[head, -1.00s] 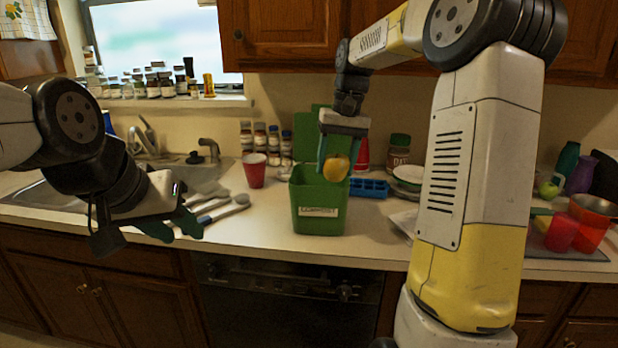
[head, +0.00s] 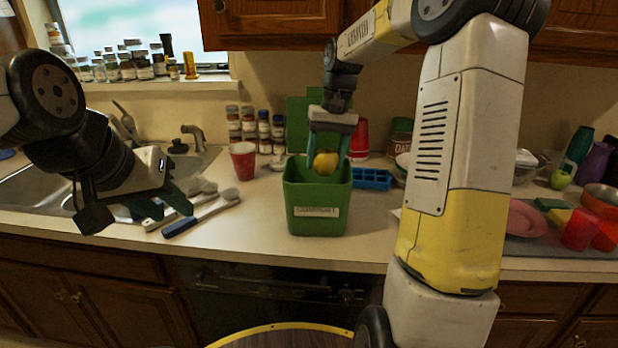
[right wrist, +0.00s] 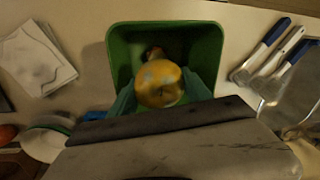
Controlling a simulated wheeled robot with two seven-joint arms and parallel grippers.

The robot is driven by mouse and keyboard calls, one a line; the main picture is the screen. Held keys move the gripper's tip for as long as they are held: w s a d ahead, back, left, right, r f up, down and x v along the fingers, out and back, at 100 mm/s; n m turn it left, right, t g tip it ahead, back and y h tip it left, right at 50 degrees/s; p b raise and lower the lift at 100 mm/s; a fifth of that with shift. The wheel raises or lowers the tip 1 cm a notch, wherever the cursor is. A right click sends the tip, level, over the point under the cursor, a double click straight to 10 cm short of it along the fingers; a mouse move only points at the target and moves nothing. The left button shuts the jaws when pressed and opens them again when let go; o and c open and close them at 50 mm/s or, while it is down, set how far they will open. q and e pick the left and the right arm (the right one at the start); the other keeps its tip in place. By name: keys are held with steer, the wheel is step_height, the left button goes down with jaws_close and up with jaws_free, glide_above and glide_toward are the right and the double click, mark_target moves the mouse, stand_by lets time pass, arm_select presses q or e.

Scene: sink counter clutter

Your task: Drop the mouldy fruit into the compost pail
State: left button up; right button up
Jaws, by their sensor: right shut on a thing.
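The mouldy fruit (head: 326,163), yellow-orange with grey-blue patches, is between the fingers of my right gripper (head: 327,157), which is shut on it. It also shows in the right wrist view (right wrist: 160,84). The green compost pail (head: 317,212) stands upright on the counter, its lid raised behind. The fruit is over the open mouth, around rim height. In the right wrist view, a small dark brownish-orange thing (right wrist: 155,53) shows inside the pail (right wrist: 121,50). My left gripper (head: 163,205) is open and empty above the counter by the sink.
A red cup (head: 243,161) and spice jars (head: 248,125) stand left of and behind the pail. Brushes (head: 202,214) lie to its left. A blue ice tray (head: 371,179) is behind right. Dishes and red cups (head: 580,229) crowd the far right. Counter in front is clear.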

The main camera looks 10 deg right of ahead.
steer(key=shift+f, duration=0.4)
steer(key=o, duration=1.6)
steer(key=r, duration=0.4)
steer(key=d+r, duration=0.1)
steer(key=r, duration=0.1)
steer(key=shift+r, duration=0.3)
steer(key=shift+s+r, duration=0.15)
steer(key=shift+r, duration=0.5)
steer(key=s+a+t, duration=0.1)
steer(key=s+t, duration=0.2)
steer(key=s, duration=0.9)
steer(key=s+a+f+t, duration=0.1)
steer(key=s+a+t, duration=0.1)
steer(key=s, duration=1)
steer(key=shift+a+n+t+y, duration=0.15)
steer(key=shift+n+t+y, duration=0.2)
steer(key=shift+t, duration=0.25)
